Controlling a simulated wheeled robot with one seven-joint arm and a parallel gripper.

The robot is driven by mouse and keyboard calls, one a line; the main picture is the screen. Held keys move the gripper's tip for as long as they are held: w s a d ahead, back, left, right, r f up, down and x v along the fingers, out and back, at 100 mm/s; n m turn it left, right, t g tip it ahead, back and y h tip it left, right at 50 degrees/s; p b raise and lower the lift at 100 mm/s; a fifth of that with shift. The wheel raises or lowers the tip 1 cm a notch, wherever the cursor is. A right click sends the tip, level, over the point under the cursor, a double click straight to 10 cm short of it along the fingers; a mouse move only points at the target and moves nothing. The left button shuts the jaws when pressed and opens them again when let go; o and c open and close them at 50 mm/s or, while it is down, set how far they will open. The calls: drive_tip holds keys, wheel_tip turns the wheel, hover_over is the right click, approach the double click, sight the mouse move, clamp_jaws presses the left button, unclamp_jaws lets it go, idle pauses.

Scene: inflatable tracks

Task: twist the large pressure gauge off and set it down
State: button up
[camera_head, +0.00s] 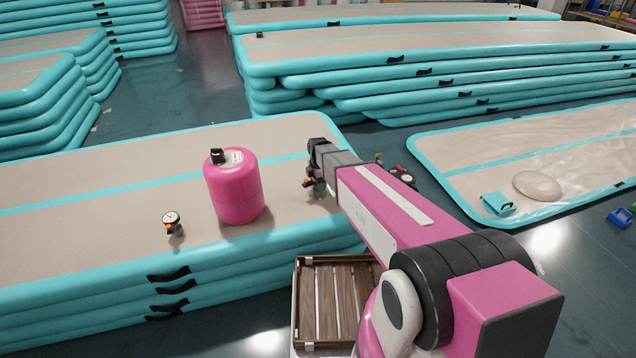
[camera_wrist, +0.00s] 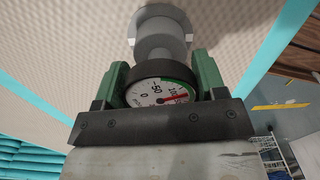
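In the wrist view, a round pressure gauge (camera_wrist: 158,92) with a black rim and white dial sits between the green fingers of my gripper (camera_wrist: 160,82). The fingers lie close against both sides of its rim. Beyond it is a grey, stepped round fitting (camera_wrist: 161,32) on the beige track surface. In the head view, my gripper (camera_head: 316,184) is low over the track's right part, where the gauge is mostly hidden. A second gauge (camera_head: 171,219) with a white dial and an orange part stands on the track at left. I cannot tell by size which is larger.
A pink cylinder (camera_head: 236,190) with a black top stands on the stacked track (camera_head: 110,195) between the second gauge and my gripper. A wooden slatted crate (camera_head: 335,305) is below the track's front edge. The track's left part is clear.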

drive_tip(key=n, duration=0.5)
idle(0.4)
drive_tip(key=n, duration=0.5)
idle(0.4)
drive_tip(key=m, duration=0.4)
drive_tip(key=shift+m, duration=0.4)
